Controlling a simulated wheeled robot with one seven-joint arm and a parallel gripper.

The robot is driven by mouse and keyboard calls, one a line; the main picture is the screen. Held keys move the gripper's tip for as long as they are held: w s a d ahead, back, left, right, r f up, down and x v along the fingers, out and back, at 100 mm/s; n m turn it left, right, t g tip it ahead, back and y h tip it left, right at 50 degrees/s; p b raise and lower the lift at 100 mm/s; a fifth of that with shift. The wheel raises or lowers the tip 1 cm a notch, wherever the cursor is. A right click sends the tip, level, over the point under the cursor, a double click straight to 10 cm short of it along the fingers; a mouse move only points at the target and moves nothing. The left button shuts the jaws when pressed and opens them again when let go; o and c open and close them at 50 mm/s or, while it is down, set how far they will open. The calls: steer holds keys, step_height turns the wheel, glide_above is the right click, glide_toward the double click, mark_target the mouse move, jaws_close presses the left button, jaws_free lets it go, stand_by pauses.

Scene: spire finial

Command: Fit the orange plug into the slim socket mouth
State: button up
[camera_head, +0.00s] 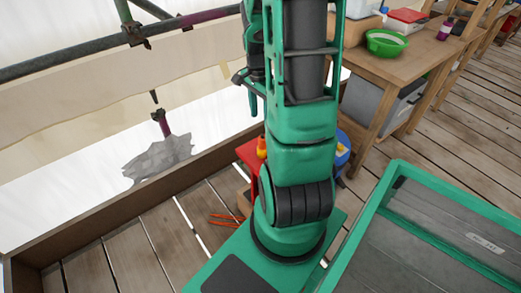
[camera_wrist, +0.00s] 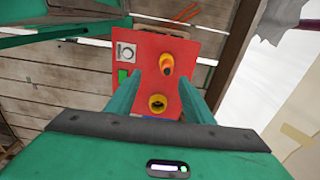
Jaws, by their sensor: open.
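The orange plug (camera_wrist: 167,65) stands up from the top of a red box (camera_wrist: 196,50) in the wrist view. It also shows in the head view (camera_head: 261,146), just left of my arm. A yellow ring with a dark hole (camera_wrist: 157,102) is nearer to me on the same red top; it looks like a socket mouth, though I cannot tell whether it is the slim one. My gripper (camera_wrist: 160,77) is open, with one green finger on each side of the ring and plug. Nothing is held between the fingers. My gripper is hidden in the head view.
Orange-handled pliers (camera_head: 226,220) lie on the planks. A blue bucket (camera_head: 341,150) is close by my arm. A wooden workbench (camera_head: 410,65) stands at upper right.

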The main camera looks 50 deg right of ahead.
steer(key=f+m, duration=0.1)
steer(key=w+d+f+m, duration=0.1)
steer(key=f, duration=0.1)
steer(key=d+f+m, duration=0.1)
steer(key=f, duration=0.1)
steer(key=shift+w+d, duration=0.2)
steer(key=shift+d, duration=0.05)
glide_toward(262, 152)
steer(key=shift+w+d+f, duration=0.2)
steer(key=shift+d+f, duration=0.1)
steer(key=shift+f, duration=0.65)
steer(key=shift+w+d+f, duration=0.15)
steer(key=shift+d+f, duration=0.2)
steer(key=shift+f, duration=0.6)
steer(key=shift+w+d+f, duration=0.2)
steer(key=shift+d+f, duration=0.1)
steer(key=shift+f, duration=0.65)
jaws_close()
